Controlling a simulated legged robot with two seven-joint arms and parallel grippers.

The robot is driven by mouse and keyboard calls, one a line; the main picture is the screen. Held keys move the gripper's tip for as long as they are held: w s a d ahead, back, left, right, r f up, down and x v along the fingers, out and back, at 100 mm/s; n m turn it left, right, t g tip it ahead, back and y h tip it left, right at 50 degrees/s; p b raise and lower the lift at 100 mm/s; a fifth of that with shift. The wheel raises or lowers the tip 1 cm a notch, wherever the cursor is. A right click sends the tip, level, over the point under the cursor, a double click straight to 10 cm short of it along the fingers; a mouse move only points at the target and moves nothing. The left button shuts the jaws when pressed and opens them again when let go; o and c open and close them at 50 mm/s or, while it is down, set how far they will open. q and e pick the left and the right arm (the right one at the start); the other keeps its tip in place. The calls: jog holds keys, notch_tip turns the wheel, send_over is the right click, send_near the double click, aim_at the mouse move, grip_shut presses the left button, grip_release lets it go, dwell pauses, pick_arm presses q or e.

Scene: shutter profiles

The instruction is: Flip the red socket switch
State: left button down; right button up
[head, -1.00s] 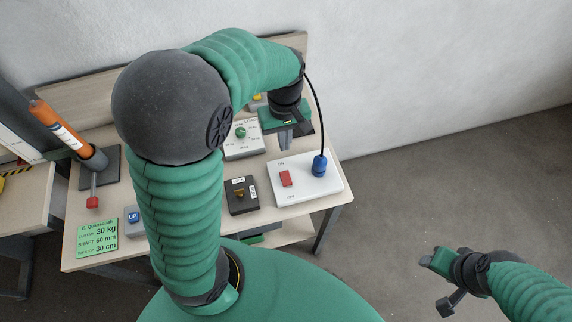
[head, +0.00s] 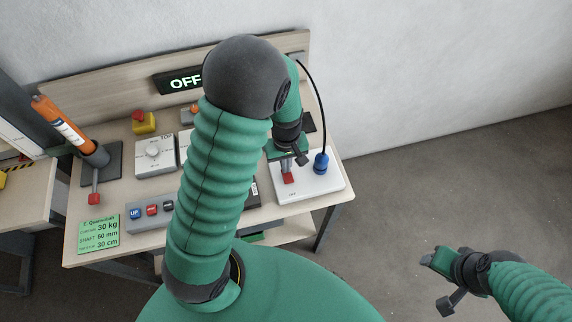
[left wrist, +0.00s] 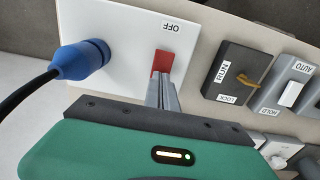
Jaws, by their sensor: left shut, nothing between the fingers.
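The red socket switch (head: 288,178) sits on a white socket plate (head: 318,185) at the right end of the table. It also shows in the left wrist view (left wrist: 162,62), near the OFF label. My left gripper (head: 287,164) is shut and empty, and its fingertips are at the switch. In the left wrist view the fingers (left wrist: 163,88) overlap the lower part of the switch; I cannot tell whether they touch it. My right gripper (head: 437,260) is away from the table at the lower right, and its fingers are not clear.
A blue plug (head: 321,163) with a black cable stands in the plate, right of the switch. A dark RUN/LOCK key box (left wrist: 236,72) is beside the plate. A display (head: 180,82) reads OFF.

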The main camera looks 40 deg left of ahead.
pick_arm(q)
jog(key=shift+f, duration=0.25)
jog(key=shift+s+d+r+p, duration=0.3)
jog(key=shift+d+p, duration=0.05)
jog(key=shift+p, duration=0.1)
jog(key=shift+s+d, duration=0.2)
jog(key=shift+d, duration=0.05)
jog(key=shift+r+p, duration=0.35)
jog(key=shift+p, duration=0.1)
jog(key=r+p, duration=0.3)
jog(key=shift+w+a+r, duration=0.1)
jog(key=shift+w+a, duration=0.2)
jog(key=shift+a, duration=0.05)
notch_tip(320, 180, up, 10)
jog(key=w+a, duration=0.1)
jog(key=shift+a, duration=0.15)
